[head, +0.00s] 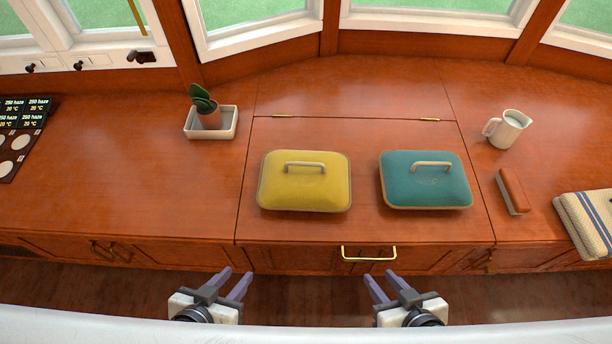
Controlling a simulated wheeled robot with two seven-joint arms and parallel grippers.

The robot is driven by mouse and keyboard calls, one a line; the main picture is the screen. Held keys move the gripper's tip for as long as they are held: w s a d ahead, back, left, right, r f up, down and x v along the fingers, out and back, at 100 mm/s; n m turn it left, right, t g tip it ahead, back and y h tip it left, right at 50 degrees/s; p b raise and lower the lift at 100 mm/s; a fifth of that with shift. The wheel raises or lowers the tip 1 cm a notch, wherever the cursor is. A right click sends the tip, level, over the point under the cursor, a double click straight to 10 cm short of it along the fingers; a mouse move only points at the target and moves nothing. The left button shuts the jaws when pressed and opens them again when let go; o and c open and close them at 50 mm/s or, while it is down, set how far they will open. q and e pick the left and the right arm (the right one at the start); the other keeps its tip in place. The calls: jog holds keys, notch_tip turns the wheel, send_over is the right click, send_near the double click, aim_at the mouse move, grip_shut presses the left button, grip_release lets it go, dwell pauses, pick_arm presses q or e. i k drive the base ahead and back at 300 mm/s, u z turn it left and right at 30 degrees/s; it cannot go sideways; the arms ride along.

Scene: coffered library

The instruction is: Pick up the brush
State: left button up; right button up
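The brush (512,190) lies on the wooden counter at the right, with a reddish-brown back and a pale edge along its left side. It is between the teal lidded dish and the folded striped towel. My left gripper (237,272) is open and empty in front of the counter's front edge, below the yellow dish. My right gripper (379,277) is also open and empty in front of the counter, near the brass handle. Both are well apart from the brush, which is further back and to the right of my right gripper.
A yellow dish (304,188) and a teal dish (425,188) with handled lids stand on a hinged panel (365,222) with a brass handle (368,256). A white jug (508,129) is behind the brush, a striped towel (584,222) right of it. A potted plant (208,113) stands left.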

aim_at(518, 203)
jog(key=z, duration=1.15)
jog(key=k, duration=0.4)
jog(key=z, duration=0.35)
jog(key=i, duration=0.5)
